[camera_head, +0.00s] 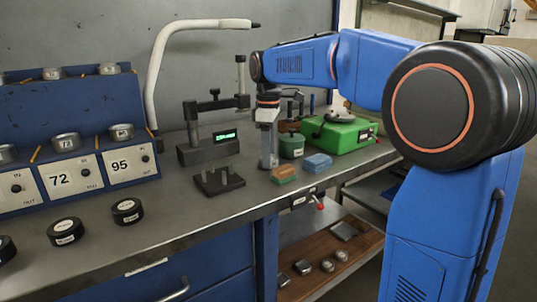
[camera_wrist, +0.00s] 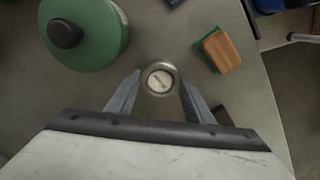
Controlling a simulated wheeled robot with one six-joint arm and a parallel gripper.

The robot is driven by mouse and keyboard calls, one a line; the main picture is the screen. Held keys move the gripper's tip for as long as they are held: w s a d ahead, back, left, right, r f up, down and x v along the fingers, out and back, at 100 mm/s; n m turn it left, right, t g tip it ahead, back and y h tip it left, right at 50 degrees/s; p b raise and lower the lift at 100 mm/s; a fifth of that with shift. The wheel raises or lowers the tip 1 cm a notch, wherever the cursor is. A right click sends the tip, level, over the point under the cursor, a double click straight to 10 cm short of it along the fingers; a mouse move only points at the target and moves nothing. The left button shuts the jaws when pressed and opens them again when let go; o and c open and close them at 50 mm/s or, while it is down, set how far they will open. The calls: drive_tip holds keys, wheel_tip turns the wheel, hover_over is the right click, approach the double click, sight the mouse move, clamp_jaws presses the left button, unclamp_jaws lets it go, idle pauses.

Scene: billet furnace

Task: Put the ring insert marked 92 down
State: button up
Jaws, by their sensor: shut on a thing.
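My gripper (camera_head: 268,163) points straight down over the bench top, to the right of the measuring stand. In the wrist view its two fingers (camera_wrist: 159,88) close from both sides on a round metal ring insert (camera_wrist: 159,66) with a pale label in its middle. The label is too small to read, so I cannot confirm the 92. In the head view the insert is not clearly seen at the fingertips. I cannot tell whether it touches the bench top (camera_head: 262,192) or hangs just above it.
A green lidded pot (camera_wrist: 85,42) and a brown-and-green block (camera_wrist: 220,52) are close by. A blue block (camera_head: 318,162) and green case (camera_head: 340,135) lie right. The blue insert rack (camera_head: 80,110) is far left.

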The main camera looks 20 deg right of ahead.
drive_tip(key=o, duration=1.5)
drive_tip(key=shift+f, duration=0.1)
wheel_tip(320, 180, up, 12)
drive_tip(key=shift+s, duration=0.1)
